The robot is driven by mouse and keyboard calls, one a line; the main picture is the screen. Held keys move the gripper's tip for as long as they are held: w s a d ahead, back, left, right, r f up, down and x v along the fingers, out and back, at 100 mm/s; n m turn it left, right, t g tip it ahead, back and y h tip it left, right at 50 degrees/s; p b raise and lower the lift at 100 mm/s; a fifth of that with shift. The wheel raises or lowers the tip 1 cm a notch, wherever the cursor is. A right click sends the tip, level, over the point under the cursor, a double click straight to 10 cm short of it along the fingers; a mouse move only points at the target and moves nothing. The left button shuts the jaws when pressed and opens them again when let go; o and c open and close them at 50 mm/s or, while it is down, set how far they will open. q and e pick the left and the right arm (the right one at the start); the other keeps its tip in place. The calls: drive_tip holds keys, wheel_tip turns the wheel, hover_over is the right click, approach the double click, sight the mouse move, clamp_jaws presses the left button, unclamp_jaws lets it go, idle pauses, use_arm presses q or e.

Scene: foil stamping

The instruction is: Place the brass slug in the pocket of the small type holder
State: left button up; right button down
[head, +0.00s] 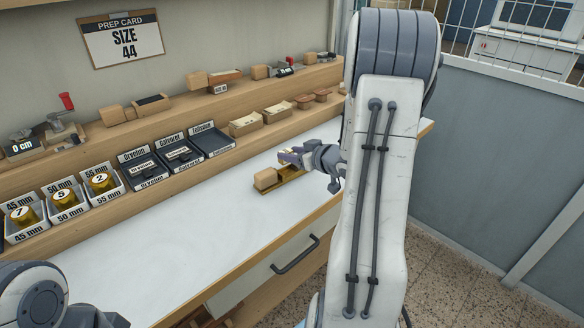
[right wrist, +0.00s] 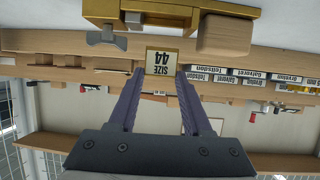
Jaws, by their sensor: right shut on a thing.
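The small type holder (head: 284,190) is a brass-coloured bar with a wooden block handle (head: 265,179), lying on the white bench top. In the right wrist view the holder (right wrist: 165,10) is at the top edge, with its wooden block to the right and a grey wing-shaped knob (right wrist: 107,41) to the left. My right gripper (right wrist: 160,72) is shut on the brass slug (right wrist: 163,60), whose face reads SIZE 44. In the head view the right gripper (head: 290,157) is just above the holder, apart from it as far as shows; the slug is not clear there. My left fingertips are out of view.
Labelled bins of brass rolls (head: 63,197) and dark foil trays (head: 179,155) line the back left of the bench. Shelves behind hold wooden blocks (head: 245,124). A prep card (head: 122,39) reads SIZE 44. The bench front left is clear.

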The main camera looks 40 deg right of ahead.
sight(292, 175)
drive_tip(key=shift+f+b, duration=0.35)
drive_tip(key=shift+f, duration=1.55)
drive_tip(key=shift+f, duration=0.2)
drive_tip(key=shift+c, duration=1.7)
unclamp_jaws()
